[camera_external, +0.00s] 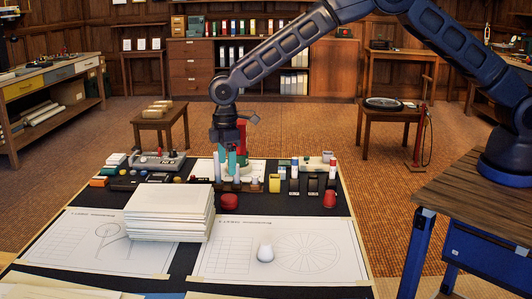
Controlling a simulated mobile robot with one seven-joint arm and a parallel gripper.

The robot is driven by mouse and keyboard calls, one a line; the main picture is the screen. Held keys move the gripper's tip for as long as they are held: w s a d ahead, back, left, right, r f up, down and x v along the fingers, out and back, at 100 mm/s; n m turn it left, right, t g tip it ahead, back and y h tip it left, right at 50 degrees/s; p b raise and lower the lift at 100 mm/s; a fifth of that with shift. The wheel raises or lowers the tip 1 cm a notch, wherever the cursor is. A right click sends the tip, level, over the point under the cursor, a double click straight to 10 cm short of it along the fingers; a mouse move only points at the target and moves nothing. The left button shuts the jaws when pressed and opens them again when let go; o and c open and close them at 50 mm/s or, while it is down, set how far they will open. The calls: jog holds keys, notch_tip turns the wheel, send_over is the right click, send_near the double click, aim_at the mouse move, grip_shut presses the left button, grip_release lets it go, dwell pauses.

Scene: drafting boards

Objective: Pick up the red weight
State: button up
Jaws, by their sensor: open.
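A second small red piece (330,199) stands farther right, near the board's right side. I cannot tell for sure which of the two is the red weight. My gripper (229,163) points down, with teal fingers, among the small items behind the nearer red piece. It looks open, and I see nothing held in it. A taller red shape (242,132) shows right beside my gripper; I cannot tell what it is.
A thick stack of white paper (170,212) rises left of the red round piece. A white rounded object (265,252) lies on the right drawing sheet (318,266). Several small bottles and holders crowd around my gripper, including a yellow holder (274,183). A stapler-like grey device (157,161) sits at left.

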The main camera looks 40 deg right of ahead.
aim_at(229, 197)
jog(key=f, duration=1.1)
jog(key=shift+s+a+f, duration=0.1)
jog(key=shift+s+f, duration=0.05)
jog(key=shift+s, duration=0.15)
jog(key=c, duration=1.4)
